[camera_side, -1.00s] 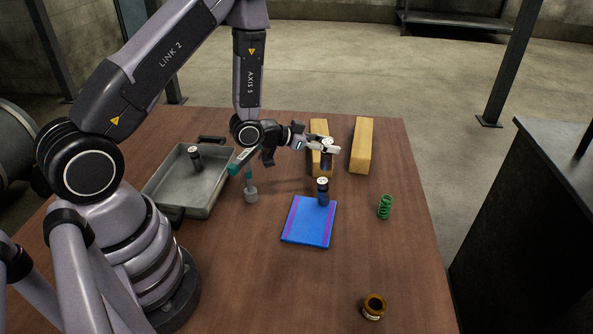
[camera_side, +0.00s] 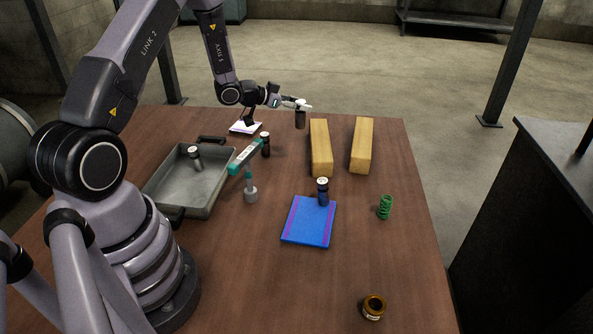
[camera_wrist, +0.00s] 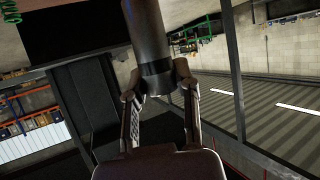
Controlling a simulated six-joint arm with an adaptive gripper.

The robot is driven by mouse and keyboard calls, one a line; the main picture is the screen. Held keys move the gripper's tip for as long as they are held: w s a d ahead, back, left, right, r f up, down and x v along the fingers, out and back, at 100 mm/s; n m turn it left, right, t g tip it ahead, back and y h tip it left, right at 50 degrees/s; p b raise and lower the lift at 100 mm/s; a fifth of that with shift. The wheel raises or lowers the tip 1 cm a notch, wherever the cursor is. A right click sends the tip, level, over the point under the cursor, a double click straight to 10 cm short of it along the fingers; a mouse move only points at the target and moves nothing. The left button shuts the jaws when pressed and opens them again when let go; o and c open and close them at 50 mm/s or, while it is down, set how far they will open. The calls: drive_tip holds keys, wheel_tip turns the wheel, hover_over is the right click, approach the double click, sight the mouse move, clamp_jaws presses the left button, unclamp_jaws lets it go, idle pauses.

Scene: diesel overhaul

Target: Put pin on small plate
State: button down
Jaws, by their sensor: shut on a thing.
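My gripper (camera_side: 303,106) is shut on a dark cylindrical pin (camera_side: 300,119) and holds it roughly upright in the air near the back of the table. In the wrist view the pin (camera_wrist: 150,40) stands between the two fingers of my gripper (camera_wrist: 160,82). A small white flat piece (camera_side: 246,127), perhaps the small plate, lies at the table's back edge, left of the held pin and partly hidden by my arm. A similar dark cylinder with a pale top (camera_side: 323,191) stands at the blue striped pad (camera_side: 305,228).
Two yellow blocks (camera_side: 320,150) (camera_side: 361,147) lie right of my gripper. A grey tray (camera_side: 160,190) holds another cylinder (camera_side: 195,156). A dark cylinder (camera_side: 265,143) stands by a teal-handled tool (camera_side: 245,158). A green spring (camera_side: 385,207) and brown ring (camera_side: 373,307) are at right.

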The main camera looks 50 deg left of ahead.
drive_tip(key=s+a+n+y, duration=0.2)
drive_tip(key=s+a, duration=0.4)
drive_tip(key=a, duration=0.4)
drive_tip(key=s+a+n+y, duration=0.25)
drive_tip(key=s+a, duration=0.25)
drive_tip(key=a, duration=0.4)
drive_tip(key=shift+m+t, duration=0.25)
drive_tip(key=shift+t, duration=0.05)
drive_tip(key=shift+w+a+f, duration=1.6)
drive_tip(key=shift+w+f, duration=0.05)
drive_tip(key=shift+f, duration=0.4)
drive_tip(key=shift+w+a+f, duration=1.6)
drive_tip(key=shift+a+f, duration=0.05)
drive_tip(key=shift+f, duration=0.4)
drive_tip(key=shift+w+a+f, duration=1.6)
drive_tip(key=shift+w+f, duration=0.05)
drive_tip(key=shift+f, duration=0.4)
drive_tip(key=shift+f, duration=0.15)
drive_tip(key=c, duration=0.8)
unclamp_jaws()
